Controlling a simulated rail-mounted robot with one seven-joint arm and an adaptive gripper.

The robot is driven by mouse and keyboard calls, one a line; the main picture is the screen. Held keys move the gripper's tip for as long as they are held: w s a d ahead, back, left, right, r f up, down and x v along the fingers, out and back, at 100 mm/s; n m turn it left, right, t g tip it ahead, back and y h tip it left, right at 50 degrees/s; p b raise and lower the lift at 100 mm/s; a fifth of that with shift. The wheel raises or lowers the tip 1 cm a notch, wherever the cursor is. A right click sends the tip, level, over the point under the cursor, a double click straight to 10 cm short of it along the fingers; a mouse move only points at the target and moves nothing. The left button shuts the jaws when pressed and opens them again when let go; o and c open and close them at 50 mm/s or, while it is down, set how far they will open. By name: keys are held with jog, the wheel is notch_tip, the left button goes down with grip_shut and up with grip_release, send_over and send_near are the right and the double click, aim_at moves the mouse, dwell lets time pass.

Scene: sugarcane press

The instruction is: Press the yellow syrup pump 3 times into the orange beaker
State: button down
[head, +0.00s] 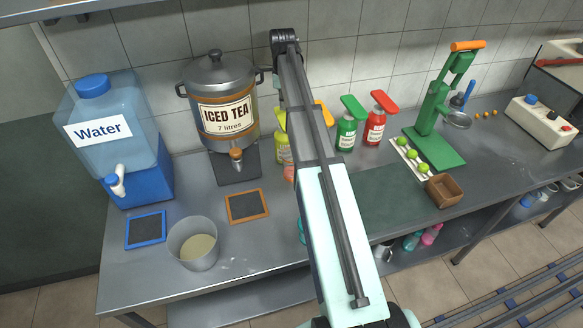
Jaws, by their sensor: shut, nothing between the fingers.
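A yellow-green pump bottle (283,152) stands at the back of the counter, just left of my arm, which covers its right side. An orange-yellow pump head (324,113) shows just right of my arm, and its bottle is hidden. I cannot tell for sure which of the two is the yellow syrup pump. A small orange-pink piece (289,173) shows below the yellow-green bottle at my arm's edge. It may be part of the orange beaker, but most of it is hidden. My arm rises across the middle, and my gripper is not visible.
Green (347,134) and red (375,128) pump bottles stand right of my arm. A green press (436,140), limes and a brown box (444,191) are farther right. An iced tea urn (222,120), water dispenser (110,140) and pot (193,243) are left.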

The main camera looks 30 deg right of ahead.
aim_at(284, 114)
jog(key=shift+f, duration=0.15)
jog(key=shift+f+b, duration=0.7)
jog(key=shift+f, duration=1.65)
jog(key=shift+r, duration=0.15)
jog(key=shift+r+p, duration=1.5)
jog(key=shift+r, duration=0.85)
jog(key=shift+f, duration=0.25)
